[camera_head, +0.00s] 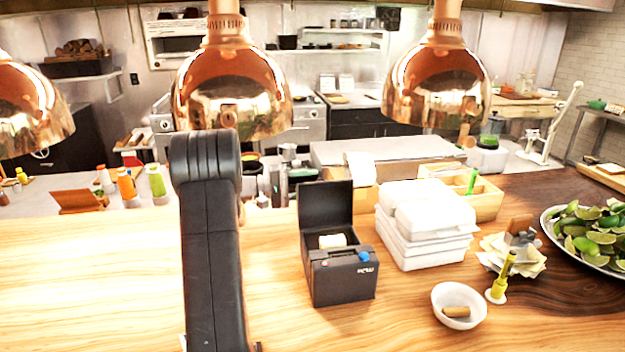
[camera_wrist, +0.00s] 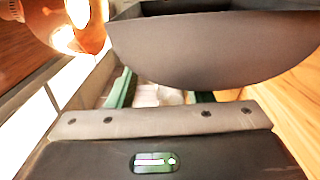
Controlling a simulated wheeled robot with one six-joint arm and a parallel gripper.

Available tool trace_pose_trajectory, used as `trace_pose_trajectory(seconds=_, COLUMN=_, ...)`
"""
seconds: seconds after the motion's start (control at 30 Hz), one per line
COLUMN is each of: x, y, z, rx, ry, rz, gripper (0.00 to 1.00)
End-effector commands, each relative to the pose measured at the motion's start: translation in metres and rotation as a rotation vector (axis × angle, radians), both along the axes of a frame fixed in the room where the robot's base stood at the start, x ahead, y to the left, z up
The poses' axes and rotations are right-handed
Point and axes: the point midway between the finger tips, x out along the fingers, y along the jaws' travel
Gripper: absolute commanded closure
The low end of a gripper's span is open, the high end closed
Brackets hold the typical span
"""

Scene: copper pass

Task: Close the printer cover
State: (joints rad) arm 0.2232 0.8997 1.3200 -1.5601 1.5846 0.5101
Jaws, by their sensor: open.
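The black printer (camera_head: 343,280) stands on the wooden counter in the head view. Its cover (camera_head: 325,205) is open and stands upright at the back. A white paper roll shows inside, and a blue button sits on the front. My gripper (camera_wrist: 162,96) shows in the wrist view with its two green-edged fingers apart and nothing clearly held between them. In the head view it is hidden behind my dark arm, which rises to the left of the printer. The printer is not clearly recognisable in the wrist view.
Stacked white boxes (camera_head: 425,225) stand right of the printer, and a white bowl (camera_head: 459,304) is front right. Copper lamps (camera_head: 232,88) hang above the counter; one (camera_wrist: 85,25) is close in the wrist view. The counter left of my arm is clear.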

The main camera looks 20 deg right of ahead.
Motion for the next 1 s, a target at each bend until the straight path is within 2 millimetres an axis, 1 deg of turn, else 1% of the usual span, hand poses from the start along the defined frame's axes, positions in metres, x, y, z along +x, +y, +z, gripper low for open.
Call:
trace_pose_trajectory(seconds=0.03, x=-0.0016, y=-0.0056, z=0.0011, rx=0.0, ry=0.001, rz=-0.002, gripper=0.54)
trace_pose_trajectory(seconds=0.13, x=-0.0026, y=-0.0111, z=0.0003, rx=0.001, ry=0.002, rz=0.001, gripper=0.54)
trace_pose_trajectory(seconds=0.43, x=-0.0032, y=-0.0135, z=-0.0007, rx=0.0, ry=0.001, rz=0.001, gripper=0.54)
trace_pose_trajectory(seconds=0.47, x=-0.0032, y=-0.0135, z=-0.0006, rx=0.0, ry=0.001, rz=0.001, gripper=0.56)
trace_pose_trajectory(seconds=0.6, x=-0.0033, y=-0.0134, z=-0.0006, rx=0.0, ry=0.001, rz=0.001, gripper=0.83)
trace_pose_trajectory(seconds=0.7, x=-0.0033, y=-0.0133, z=-0.0006, rx=0.0, ry=0.001, rz=0.001, gripper=1.0)
trace_pose_trajectory(seconds=1.0, x=-0.0047, y=-0.0129, z=-0.001, rx=-0.003, ry=-0.013, rz=0.001, gripper=1.0)
